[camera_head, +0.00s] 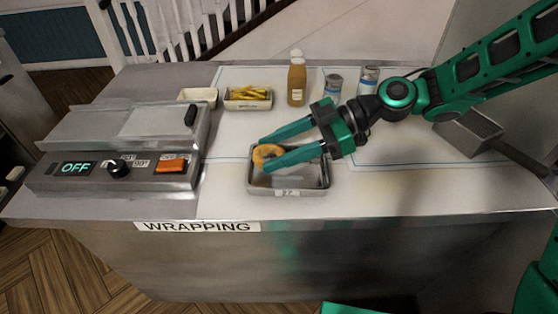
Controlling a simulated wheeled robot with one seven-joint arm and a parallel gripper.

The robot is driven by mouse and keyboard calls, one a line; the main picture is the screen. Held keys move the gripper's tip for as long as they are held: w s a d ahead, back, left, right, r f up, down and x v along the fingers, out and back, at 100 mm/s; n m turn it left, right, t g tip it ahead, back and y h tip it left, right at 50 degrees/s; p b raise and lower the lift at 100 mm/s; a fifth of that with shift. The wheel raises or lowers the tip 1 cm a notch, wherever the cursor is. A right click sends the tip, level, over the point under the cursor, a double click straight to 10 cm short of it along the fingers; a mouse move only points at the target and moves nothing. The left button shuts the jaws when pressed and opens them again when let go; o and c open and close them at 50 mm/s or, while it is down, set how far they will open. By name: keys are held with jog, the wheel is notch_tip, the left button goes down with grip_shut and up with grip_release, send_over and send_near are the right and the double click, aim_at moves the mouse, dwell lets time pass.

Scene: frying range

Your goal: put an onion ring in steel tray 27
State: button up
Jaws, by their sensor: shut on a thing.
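The steel tray labelled 27 (289,191) stands near the front edge of the counter. My gripper (265,158) reaches in from the right, its fingers over the tray. It is shut on a golden onion ring (267,152), held between the fingertips at the tray's left part. I cannot tell whether the ring touches the tray floor. My fingers hide part of the tray's inside.
A wrapping machine (120,150) with an OFF display stands at the left. Behind the tray are a white container (198,95), a tray of fries (248,98), a sauce bottle (296,80) and two shakers (333,86). A metal scoop-like tool (472,133) lies at the right.

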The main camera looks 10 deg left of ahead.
aim_at(277, 172)
jog(key=shift+f, duration=2.05)
jog(key=o, duration=0.5)
jog(key=shift+w, duration=0.1)
jog(key=v, duration=1.2)
